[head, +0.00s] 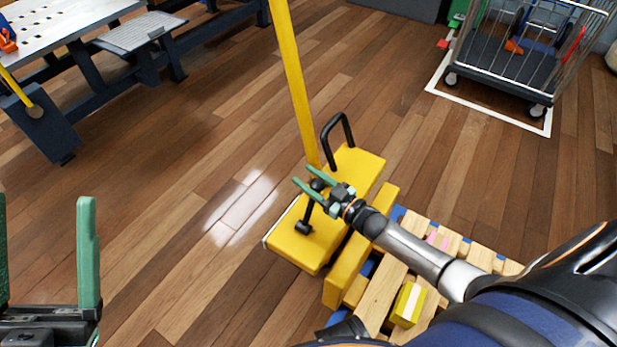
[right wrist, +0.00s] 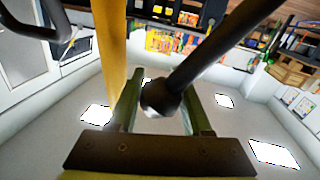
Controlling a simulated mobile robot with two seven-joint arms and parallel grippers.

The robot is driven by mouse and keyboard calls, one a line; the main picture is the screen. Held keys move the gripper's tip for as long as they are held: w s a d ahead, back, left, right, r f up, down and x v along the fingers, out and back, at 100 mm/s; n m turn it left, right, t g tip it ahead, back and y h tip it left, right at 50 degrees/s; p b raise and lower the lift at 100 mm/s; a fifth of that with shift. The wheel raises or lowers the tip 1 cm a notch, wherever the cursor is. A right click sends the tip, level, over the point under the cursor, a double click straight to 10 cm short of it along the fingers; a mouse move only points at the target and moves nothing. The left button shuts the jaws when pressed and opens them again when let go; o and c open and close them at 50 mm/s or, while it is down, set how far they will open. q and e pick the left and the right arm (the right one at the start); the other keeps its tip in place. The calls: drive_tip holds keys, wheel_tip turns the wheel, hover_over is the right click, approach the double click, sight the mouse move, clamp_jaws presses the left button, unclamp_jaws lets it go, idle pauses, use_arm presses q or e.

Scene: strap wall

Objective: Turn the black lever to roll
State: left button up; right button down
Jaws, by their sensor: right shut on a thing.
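The black lever (head: 308,213) stands on a yellow machine body (head: 301,251). It rises from a round black pivot, and its ball end lies between my right gripper's fingers. In the right wrist view the lever (right wrist: 225,48) runs down from the upper right to its ball end. My right gripper (head: 304,176) has green fingers and is shut on the lever's ball end; it also shows in the right wrist view (right wrist: 160,90). My left gripper (head: 45,203) is open and empty at the lower left, with green fingers wide apart. No lever position markings can be read.
A tall yellow post (head: 292,80) rises just behind the lever. A black loop handle (head: 337,125) stands behind it too. A pallet (head: 385,298) with a yellow box (head: 407,304) lies at the lower right. A wheeled cage cart (head: 500,75) is far right. Wooden floor at left is clear.

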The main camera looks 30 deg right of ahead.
use_arm(q)
wheel_tip(320, 180, up, 3)
drive_tip(key=shift+a+f+p, duration=0.15)
drive_tip(key=shift+p, duration=1.1)
use_arm(e)
drive_tip(key=s+a+r+n, duration=0.1)
drive_tip(key=s+a+n, duration=0.2)
drive_tip(key=a+n, duration=0.1)
drive_tip(key=shift+s+a+r+y, duration=0.2)
drive_tip(key=shift+a+r+y, duration=0.1)
drive_tip(key=shift+a, duration=0.55)
drive_tip(key=shift+c, duration=1.8)
unclamp_jaws()
use_arm(q)
drive_tip(key=shift+s+a+r+m+p, duration=0.1)
drive_tip(key=shift+r+m+p, duration=0.3)
drive_tip(key=shift+r+p, duration=0.95)
use_arm(e)
drive_tip(key=v, duration=1.2)
drive_tip(key=shift+s+f, duration=0.25)
